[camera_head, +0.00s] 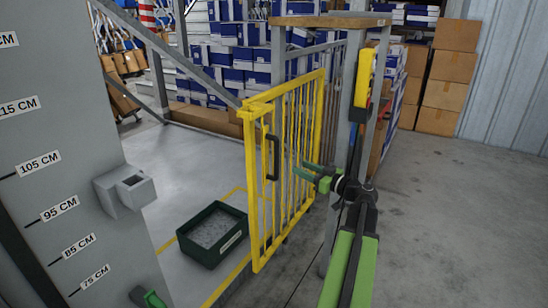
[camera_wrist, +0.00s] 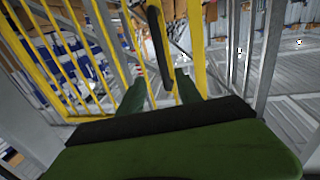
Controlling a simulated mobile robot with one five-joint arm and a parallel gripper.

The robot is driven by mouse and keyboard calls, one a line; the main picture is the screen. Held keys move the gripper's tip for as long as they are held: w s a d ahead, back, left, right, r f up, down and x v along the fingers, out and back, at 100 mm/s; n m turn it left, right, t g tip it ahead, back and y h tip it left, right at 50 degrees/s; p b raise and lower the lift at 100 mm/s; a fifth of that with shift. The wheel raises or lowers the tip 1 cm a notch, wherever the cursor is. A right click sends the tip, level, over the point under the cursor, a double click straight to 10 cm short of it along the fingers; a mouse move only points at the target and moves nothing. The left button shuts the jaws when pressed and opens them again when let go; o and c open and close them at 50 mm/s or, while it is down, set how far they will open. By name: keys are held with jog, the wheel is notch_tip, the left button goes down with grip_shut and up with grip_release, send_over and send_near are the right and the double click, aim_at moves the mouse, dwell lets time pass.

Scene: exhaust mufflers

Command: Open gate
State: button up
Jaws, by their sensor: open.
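The yellow barred gate (camera_head: 253,205) stands in the middle of the head view, seen at a slant. Its black upright handle (camera_head: 273,158) is on the near left part of the gate. I cannot tell whether the gate is latched.
A dark green bin (camera_head: 212,234) stands on the floor left of the gate. A grey post (camera_head: 342,170) with a yellow box (camera_head: 364,78) stands close by my arm. A grey panel with height labels (camera_head: 60,130) fills the left. Floor at the right (camera_head: 460,220) is clear.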

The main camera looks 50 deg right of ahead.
aim_at(276, 157)
jog(key=w, duration=0.9)
jog(key=w+a, duration=0.1)
jog(key=w, duration=0.3)
jog(key=shift+w, duration=0.15)
jog(key=shift+d, duration=0.1)
grip_shut()
dwell(0.6)
